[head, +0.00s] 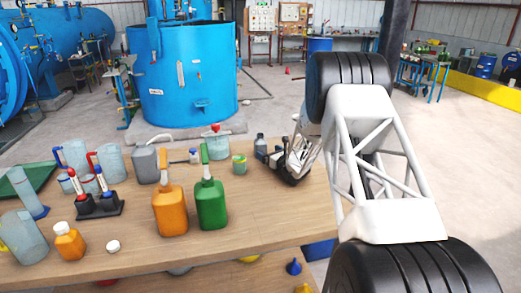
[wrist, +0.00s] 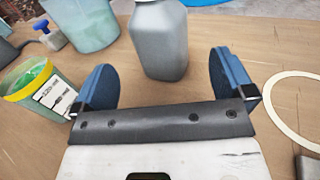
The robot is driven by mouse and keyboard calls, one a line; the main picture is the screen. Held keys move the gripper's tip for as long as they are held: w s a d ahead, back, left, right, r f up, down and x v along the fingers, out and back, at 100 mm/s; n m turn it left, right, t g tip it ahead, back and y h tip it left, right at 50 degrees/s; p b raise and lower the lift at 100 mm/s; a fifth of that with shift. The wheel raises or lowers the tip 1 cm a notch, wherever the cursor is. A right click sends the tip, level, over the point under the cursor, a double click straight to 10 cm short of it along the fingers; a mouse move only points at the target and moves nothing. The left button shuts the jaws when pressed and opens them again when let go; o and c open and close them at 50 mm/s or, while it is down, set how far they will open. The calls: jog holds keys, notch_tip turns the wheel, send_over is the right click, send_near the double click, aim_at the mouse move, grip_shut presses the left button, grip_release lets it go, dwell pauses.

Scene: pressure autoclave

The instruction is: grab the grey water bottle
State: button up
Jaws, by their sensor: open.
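The grey bottle (wrist: 160,40) stands upright on the wooden table in the wrist view, its top cut off by the frame edge. It lies ahead of my gripper (wrist: 163,68), roughly centred between the two blue fingers. The fingers are spread wide with nothing held, and the bottle appears just beyond them. In the head view the grey bottle (head: 260,146) is small, near the table's far right edge, with my gripper (head: 284,163) just to its right. My arm hides part of that area.
A labelled jar with a yellow rim (wrist: 40,90) stands close to the left finger. A pale blue-green container (wrist: 88,22) is behind it. A white ring (wrist: 290,112) lies right. Orange (head: 169,211) and green (head: 211,204) bottles stand nearer the table's front edge.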

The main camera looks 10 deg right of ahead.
aim_at(264, 149)
jog(key=shift+x, duration=2.8)
jog(key=c, duration=1.3)
